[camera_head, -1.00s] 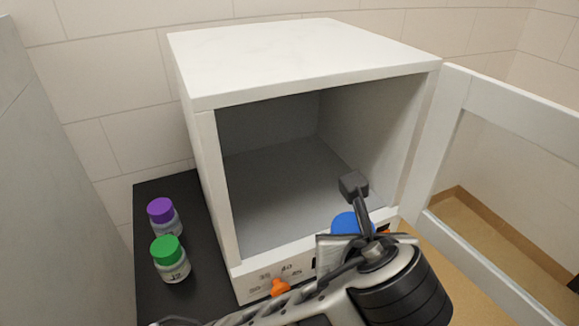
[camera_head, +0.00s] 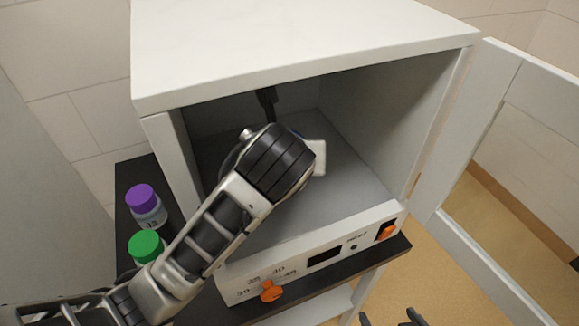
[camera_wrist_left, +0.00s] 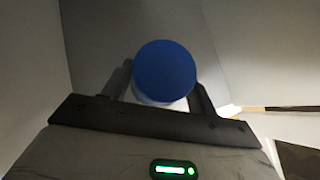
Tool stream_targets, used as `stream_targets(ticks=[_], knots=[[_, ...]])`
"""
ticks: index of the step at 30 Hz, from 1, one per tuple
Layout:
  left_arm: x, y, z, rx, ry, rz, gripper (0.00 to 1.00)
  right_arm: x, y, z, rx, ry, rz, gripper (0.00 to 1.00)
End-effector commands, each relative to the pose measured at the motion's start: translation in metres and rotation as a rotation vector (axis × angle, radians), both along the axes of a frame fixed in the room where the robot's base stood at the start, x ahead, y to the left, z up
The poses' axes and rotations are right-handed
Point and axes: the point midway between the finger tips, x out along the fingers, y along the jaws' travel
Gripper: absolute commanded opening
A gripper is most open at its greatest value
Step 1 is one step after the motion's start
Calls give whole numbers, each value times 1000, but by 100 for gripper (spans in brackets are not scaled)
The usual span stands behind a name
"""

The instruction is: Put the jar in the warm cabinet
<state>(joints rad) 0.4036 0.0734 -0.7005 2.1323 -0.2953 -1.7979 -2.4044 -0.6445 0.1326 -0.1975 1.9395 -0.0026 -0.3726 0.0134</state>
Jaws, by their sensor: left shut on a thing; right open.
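The jar (camera_wrist_left: 165,72) has a blue lid and a pale body below it. My left gripper (camera_wrist_left: 162,88) is shut on it, a finger on each side in the left wrist view. In the head view my left arm reaches through the open front of the white warm cabinet (camera_head: 300,45). The wrist hides nearly all of the jar there, and I cannot tell whether the jar touches the cabinet floor (camera_head: 345,190). The cabinet door (camera_head: 475,135) stands open to the right. My right gripper (camera_head: 392,318) is open and empty at the bottom edge, partly out of view.
A purple-lidded jar (camera_head: 142,200) and a green-lidded jar (camera_head: 146,246) stand on the dark shelf (camera_head: 128,175) left of the cabinet. The front panel has an orange knob (camera_head: 271,290) and an orange switch (camera_head: 386,231). The cabinet's right interior is clear.

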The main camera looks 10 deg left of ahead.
Motion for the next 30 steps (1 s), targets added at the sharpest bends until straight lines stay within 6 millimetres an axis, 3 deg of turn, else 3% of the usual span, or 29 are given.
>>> stream_targets(ticks=[13,24,25,27,30], knots=[[-3,6,-55,3,6,14,4,-3,1,-1,1,5,1,81],[-1,9,-61,1,2,16,4,-3,1,-2,1,6,1,81],[-1,9,-61,2,3,17,66,-3,1,-2,1,6,1,81],[-1,9,-61,2,3,17,81,-3,1,-2,1,6,1,81],[-1,9,-61,2,3,17,81,-3,1,-2,1,6,1,81]])
